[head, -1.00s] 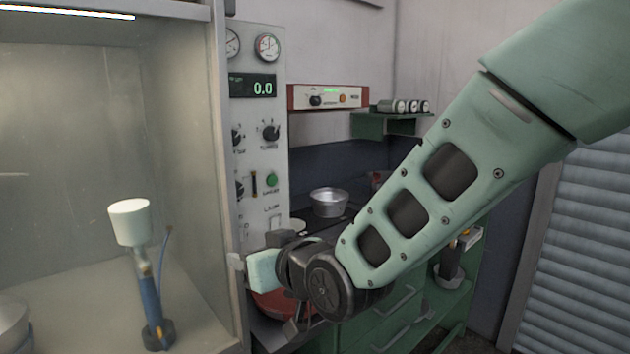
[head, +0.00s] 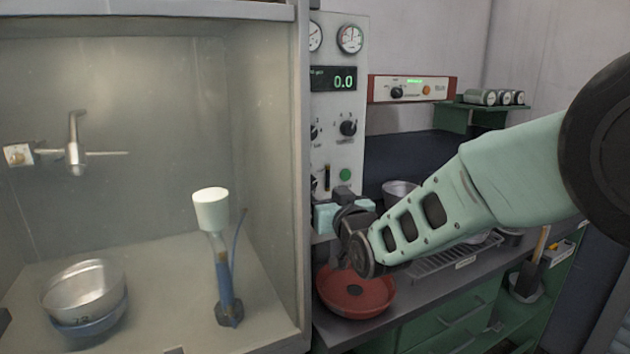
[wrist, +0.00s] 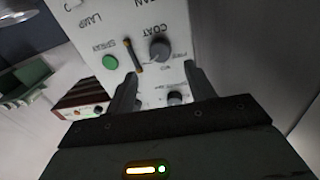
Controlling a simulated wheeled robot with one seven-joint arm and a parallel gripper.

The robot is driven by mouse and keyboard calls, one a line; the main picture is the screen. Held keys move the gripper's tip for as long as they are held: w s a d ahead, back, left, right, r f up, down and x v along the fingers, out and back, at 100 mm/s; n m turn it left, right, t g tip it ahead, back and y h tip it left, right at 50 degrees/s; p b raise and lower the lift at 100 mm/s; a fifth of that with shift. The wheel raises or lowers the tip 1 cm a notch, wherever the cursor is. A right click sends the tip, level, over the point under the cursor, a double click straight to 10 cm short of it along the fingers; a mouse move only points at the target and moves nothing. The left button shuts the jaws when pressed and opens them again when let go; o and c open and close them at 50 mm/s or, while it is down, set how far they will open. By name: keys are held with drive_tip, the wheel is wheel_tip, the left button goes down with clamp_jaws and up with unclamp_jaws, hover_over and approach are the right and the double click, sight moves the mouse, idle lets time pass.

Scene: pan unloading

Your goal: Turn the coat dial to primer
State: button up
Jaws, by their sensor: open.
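The coat dial (wrist: 160,48) is a dark round knob on the pale control panel (wrist: 205,35). In the wrist view, where the panel's lettering is upside down, it lies beyond my fingertips, between their lines and apart from them. Small print stands beside it, and its exact setting is too small to read. My gripper (wrist: 160,82) is open and empty, facing the panel. In the head view my gripper's pale green body (head: 325,215) is at the panel's lower part; its fingertips are not clear there, and the booth frame hides the panel's left edge.
Beside the dial are a slider (wrist: 133,55) and a green button (wrist: 110,62). Another knob (wrist: 175,98) lies between my fingers' lines. A red bowl (head: 350,300) sits on the bench under my wrist. The booth's front post (head: 303,150) stands close on the left.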

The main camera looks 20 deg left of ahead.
sight(311, 184)
drive_tip(key=shift+p+x, duration=0.85)
drive_tip(key=shift+x, duration=2.35)
drive_tip(key=c, duration=1)
